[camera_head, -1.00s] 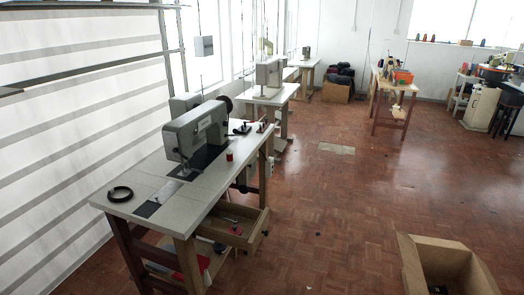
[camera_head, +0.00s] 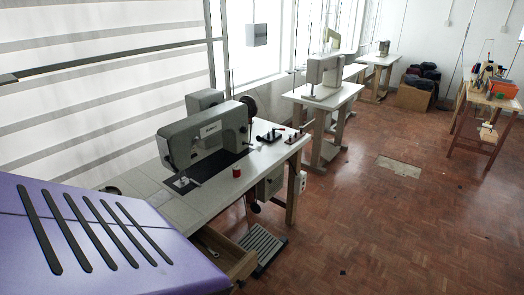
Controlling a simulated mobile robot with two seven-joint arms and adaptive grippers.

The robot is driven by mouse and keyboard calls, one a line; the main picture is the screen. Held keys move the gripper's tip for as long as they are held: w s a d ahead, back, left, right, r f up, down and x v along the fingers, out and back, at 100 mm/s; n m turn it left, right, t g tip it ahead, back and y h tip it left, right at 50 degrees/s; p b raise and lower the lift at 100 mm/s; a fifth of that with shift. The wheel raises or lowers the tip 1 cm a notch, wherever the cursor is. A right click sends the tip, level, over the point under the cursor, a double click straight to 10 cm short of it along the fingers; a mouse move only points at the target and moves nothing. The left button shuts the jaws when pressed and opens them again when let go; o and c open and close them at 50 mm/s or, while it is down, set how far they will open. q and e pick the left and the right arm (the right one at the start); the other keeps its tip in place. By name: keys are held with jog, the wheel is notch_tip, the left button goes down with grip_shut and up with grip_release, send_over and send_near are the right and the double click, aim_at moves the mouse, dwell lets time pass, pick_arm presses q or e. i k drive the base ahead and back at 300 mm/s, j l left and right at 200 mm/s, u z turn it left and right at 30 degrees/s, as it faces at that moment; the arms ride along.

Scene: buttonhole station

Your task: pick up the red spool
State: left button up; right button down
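The red spool (camera_head: 237,171) is small and stands on the white sewing table (camera_head: 190,208), just right of the grey sewing machine (camera_head: 207,138) and near the table's front edge. Nothing touches it that I can see. Neither of my grippers is in the head view. A purple panel with dark slots, which looks like part of my own body, fills the lower left and hides the table's near end.
An open wooden drawer (camera_head: 238,262) juts out below the table's front, with a dark foot pedal (camera_head: 262,248) beside it. Small dark fittings (camera_head: 270,136) stand farther along the tabletop. The parquet floor (camera_head: 380,230) to the right is mostly clear.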

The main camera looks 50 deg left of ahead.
aim_at(237, 168)
jog(key=i+u, duration=0.4)
jog(key=i, duration=0.3)
jog(key=i+l+u, duration=0.2)
jog(key=i+u, duration=0.25)
jog(key=i, duration=0.25)
jog(key=i+u, duration=0.3)
jog(key=u, duration=0.15)
jog(key=i+l+u, duration=0.15)
jog(key=i+u, duration=0.15)
jog(key=u, duration=0.15)
jog(key=i+l+u, duration=0.2)
jog(key=u, duration=0.3)
